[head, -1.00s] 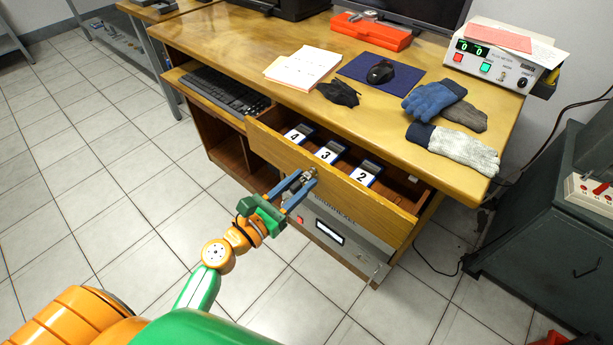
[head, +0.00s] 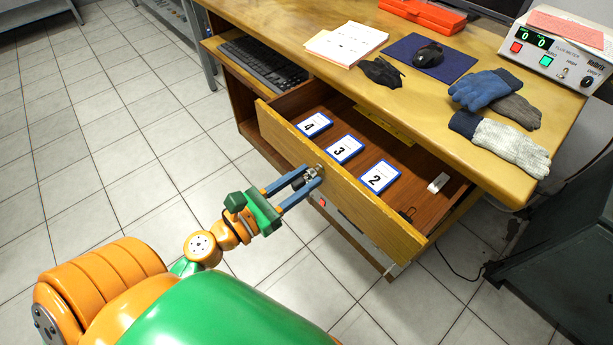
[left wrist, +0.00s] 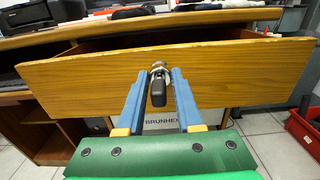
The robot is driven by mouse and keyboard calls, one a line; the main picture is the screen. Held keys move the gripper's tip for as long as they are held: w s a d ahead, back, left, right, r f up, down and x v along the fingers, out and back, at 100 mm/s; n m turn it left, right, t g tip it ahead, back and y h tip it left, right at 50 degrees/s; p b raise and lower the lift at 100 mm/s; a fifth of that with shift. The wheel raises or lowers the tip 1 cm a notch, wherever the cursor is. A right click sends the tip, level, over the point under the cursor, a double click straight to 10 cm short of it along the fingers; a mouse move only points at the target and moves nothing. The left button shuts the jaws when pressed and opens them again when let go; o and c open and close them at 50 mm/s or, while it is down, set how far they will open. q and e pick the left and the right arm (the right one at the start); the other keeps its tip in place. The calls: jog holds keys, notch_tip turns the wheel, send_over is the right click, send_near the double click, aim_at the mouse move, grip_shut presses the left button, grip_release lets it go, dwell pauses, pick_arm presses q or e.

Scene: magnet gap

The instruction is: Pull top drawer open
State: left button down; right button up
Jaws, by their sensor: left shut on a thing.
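The top drawer (head: 345,196) of the wooden desk stands well out, with its inside showing. Its wooden front (left wrist: 215,75) fills the middle of the left wrist view. My left gripper (head: 309,180) is shut on the metal knob (head: 315,171) in the middle of the drawer front. In the left wrist view, the blue fingers lie on both sides of the knob (left wrist: 158,71) and a dark piece hangs between them. My right gripper is not in view.
Gloves (head: 487,88), a mouse (head: 429,55) and papers (head: 346,43) lie on the desk top. Tiled floor is free in front.

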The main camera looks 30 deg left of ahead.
pick_arm(q)
jog(key=b+v, duration=0.2)
jog(key=v, duration=0.5)
jog(key=shift+s+a+f+b, duration=0.1)
jog(key=shift+s+a+b, duration=0.05)
jog(key=shift+s+b, duration=0.2)
jog(key=shift+s+a, duration=0.1)
jog(key=shift+s, duration=0.2)
jog(key=shift+v, duration=2.65)
jog(key=shift+c, duration=2.4)
grip_release()
